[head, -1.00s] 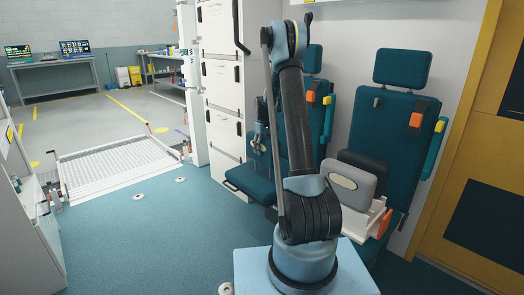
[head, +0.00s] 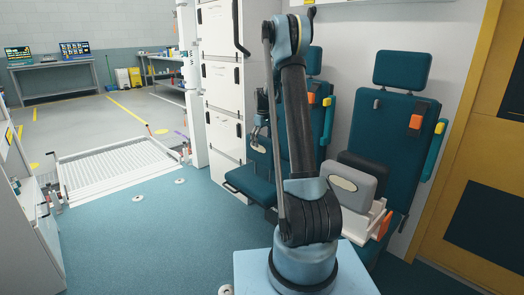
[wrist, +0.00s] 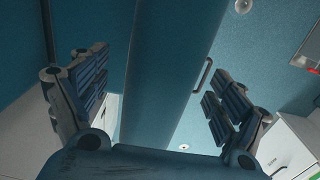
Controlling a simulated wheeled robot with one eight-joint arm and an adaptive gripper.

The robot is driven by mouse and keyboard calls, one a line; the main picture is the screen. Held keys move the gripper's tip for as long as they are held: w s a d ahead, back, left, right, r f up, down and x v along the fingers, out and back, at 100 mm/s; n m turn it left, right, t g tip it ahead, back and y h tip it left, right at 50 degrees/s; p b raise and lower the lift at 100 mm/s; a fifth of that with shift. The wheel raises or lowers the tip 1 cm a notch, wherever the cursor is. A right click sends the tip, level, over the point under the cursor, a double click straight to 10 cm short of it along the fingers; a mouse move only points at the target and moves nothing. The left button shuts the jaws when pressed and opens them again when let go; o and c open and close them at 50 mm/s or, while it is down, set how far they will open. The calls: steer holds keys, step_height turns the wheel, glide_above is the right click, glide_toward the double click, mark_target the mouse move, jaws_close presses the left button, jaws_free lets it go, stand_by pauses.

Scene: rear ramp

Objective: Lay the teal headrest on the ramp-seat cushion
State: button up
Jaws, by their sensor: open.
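A teal headrest (head: 403,70) tops the right-hand seat in the head view. Another teal headrest (head: 313,60) tops the left-hand seat, partly hidden by my arm. The left-hand seat, nearer the ramp, has a teal cushion (head: 248,184) with a black loop at its front edge. My gripper (head: 261,142) hangs over or beside this seat, partly hidden by my arm. In the wrist view, my gripper (wrist: 158,92) has its fingers wide apart. A teal panel, seemingly this cushion (wrist: 165,75), lies beyond them, with a black handle on its right edge. I see nothing held.
A grey padded block (head: 352,183) sits in a white tray (head: 363,222) before the right-hand seat. White drawers (head: 222,80) stand left of the seats. The blue floor (head: 145,225) is open at left, with the white ramp (head: 115,165) beyond.

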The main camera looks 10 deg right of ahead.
step_height(320, 180, up, 7)
steer(key=shift+s+f, duration=0.1)
steer(key=s+d+r+m, duration=0.1)
steer(key=s+r, duration=0.2)
steer(key=s, duration=0.6)
steer(key=s+r+m+t, duration=0.1)
steer(key=s+r, duration=0.2)
steer(key=s, duration=0.7)
steer(key=s+d+r+m, duration=0.1)
steer(key=s+r, duration=0.3)
steer(key=s, duration=0.5)
steer(key=s+f+m, duration=0.1)
steer(key=s+f, duration=0.3)
steer(key=s, duration=0.4)
steer(key=s+f+m, duration=0.1)
steer(key=s+f, duration=0.3)
steer(key=s, duration=0.5)
steer(key=s+f+m+t, duration=0.1)
steer(key=s+f+m, duration=0.1)
steer(key=s+f, duration=0.3)
steer(key=s, duration=0.4)
